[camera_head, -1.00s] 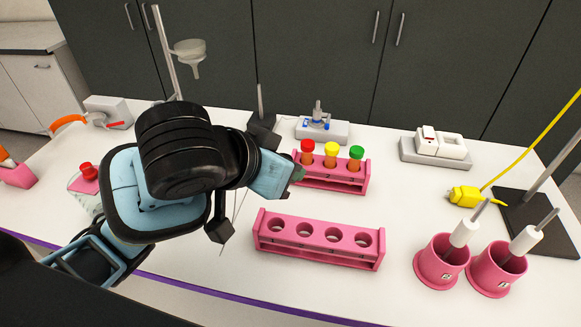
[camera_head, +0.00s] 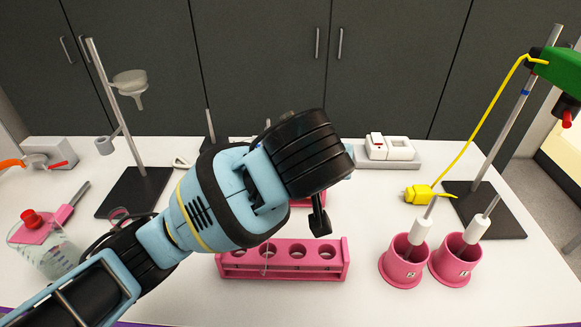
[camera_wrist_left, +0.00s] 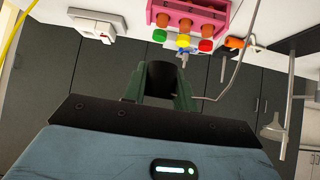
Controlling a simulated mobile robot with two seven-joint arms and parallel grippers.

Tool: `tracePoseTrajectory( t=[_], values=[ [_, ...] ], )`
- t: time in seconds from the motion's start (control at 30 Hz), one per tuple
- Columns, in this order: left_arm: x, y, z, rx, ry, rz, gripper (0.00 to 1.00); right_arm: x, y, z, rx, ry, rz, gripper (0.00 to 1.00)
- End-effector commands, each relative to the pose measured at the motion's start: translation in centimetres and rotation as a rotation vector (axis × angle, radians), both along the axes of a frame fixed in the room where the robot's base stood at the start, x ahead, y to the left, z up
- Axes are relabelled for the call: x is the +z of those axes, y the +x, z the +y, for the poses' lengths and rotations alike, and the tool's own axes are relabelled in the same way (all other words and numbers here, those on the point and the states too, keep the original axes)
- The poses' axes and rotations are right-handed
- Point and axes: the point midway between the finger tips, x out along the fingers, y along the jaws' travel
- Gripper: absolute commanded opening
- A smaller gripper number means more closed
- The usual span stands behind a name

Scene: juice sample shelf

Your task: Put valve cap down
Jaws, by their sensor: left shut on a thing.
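My left gripper (camera_wrist_left: 162,80) shows in the left wrist view with its green fingers closed around a small dark cylindrical piece, the valve cap (camera_wrist_left: 160,72). In the head view my left arm and black wrist (camera_head: 305,160) reach over the middle of the counter. They hide the fingers and the cap there. My right gripper is not in view.
The rack with red, yellow and green capped tubes (camera_wrist_left: 195,15) is mostly hidden in the head view. Two pink cups (camera_head: 403,268) (camera_head: 455,265) stand right, near a stand base (camera_head: 490,215). A beaker (camera_head: 45,255) stands left.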

Motion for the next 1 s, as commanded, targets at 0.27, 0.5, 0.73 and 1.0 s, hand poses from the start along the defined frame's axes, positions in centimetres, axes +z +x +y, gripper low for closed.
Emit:
tracePoseTrajectory(
  t=[0.27,0.5,0.73,1.0],
  values=[
    [0.0,0.4,-0.5,0.018,0.001,-0.002,0.0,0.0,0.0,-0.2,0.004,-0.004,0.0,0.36],
    [-0.9,0.1,0.1,-0.091,0.0,0.002,0.0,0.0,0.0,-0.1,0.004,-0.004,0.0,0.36],
    [-2.9,-0.4,1.3,-0.383,0.0,0.002,0.0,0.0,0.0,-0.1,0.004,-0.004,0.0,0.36],
    [-5.0,-1.1,2.5,-0.704,-0.001,0.001,0.0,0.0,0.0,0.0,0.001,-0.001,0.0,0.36]
  ],
)
